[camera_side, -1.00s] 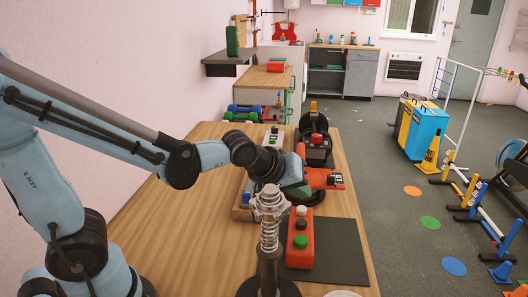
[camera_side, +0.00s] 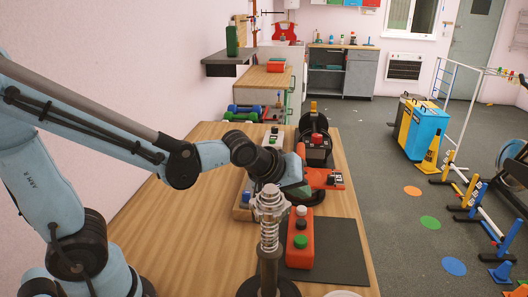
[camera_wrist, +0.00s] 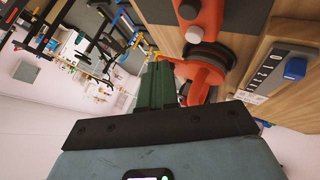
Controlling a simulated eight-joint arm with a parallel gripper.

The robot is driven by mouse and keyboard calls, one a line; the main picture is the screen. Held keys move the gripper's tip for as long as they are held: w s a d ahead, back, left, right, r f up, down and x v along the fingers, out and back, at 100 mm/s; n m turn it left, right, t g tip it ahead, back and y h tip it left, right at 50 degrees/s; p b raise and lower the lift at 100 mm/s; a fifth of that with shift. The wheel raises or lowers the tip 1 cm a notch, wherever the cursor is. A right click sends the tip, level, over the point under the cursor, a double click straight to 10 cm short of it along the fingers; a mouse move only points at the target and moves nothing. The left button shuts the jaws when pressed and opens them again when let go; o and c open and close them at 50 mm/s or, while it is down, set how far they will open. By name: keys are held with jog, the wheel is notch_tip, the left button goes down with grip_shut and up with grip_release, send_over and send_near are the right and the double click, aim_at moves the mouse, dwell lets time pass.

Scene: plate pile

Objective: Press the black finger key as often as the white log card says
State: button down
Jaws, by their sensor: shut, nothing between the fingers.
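An orange box (camera_side: 300,252) stands on the dark mat, with a white button (camera_side: 302,210), a black button (camera_side: 301,224) and a green button (camera_side: 300,241) on top. In the wrist view an orange-red body (camera_wrist: 209,20) carries a white button (camera_wrist: 194,34) and a black button (camera_wrist: 188,10).
A spring post (camera_side: 269,226) stands in front of my gripper. Behind are an orange-red bar (camera_side: 325,179), black discs (camera_side: 314,122) and a pale button box (camera_side: 274,139). The dark mat (camera_side: 343,252) is bare at right.

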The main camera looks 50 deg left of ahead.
aim_at(298, 223)
dwell(0.8)
notch_tip(298, 223, up, 4)
jog(key=shift+f, duration=0.1)
dwell(0.3)
jog(key=shift+f, duration=4.4)
jog(key=shift+f, duration=0.15)
jog(key=shift+f, duration=0.3)
